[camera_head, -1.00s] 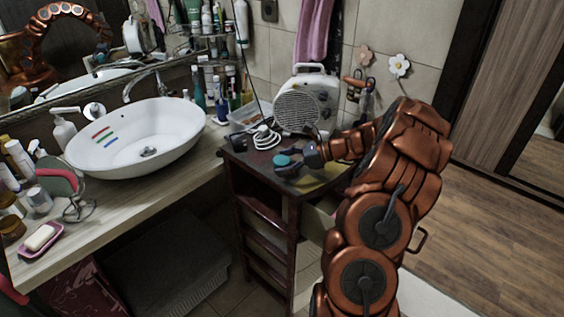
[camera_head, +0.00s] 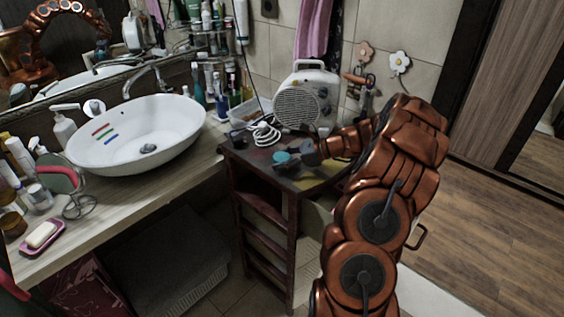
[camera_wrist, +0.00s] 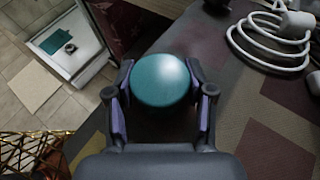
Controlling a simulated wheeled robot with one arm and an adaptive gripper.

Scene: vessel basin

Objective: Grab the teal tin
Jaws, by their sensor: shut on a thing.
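The teal tin (camera_wrist: 160,80) is round with a smooth top and sits between the two fingers of my gripper (camera_wrist: 159,100) in the wrist view. The finger pads are against its left and right sides, so my gripper is shut on it. In the head view the tin (camera_head: 282,157) shows small at my gripper (camera_head: 284,163), over the top of the dark wooden cabinet (camera_head: 238,160). The tin's underside is hidden, and I cannot tell whether it touches the cabinet top.
A coiled white cable (camera_wrist: 265,40) lies close by on the cabinet top. A white heater (camera_head: 297,105) stands behind. The washbasin (camera_head: 130,150) and counter with several bottles are to the left. An open drawer (camera_head: 318,218) shows below the cabinet top.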

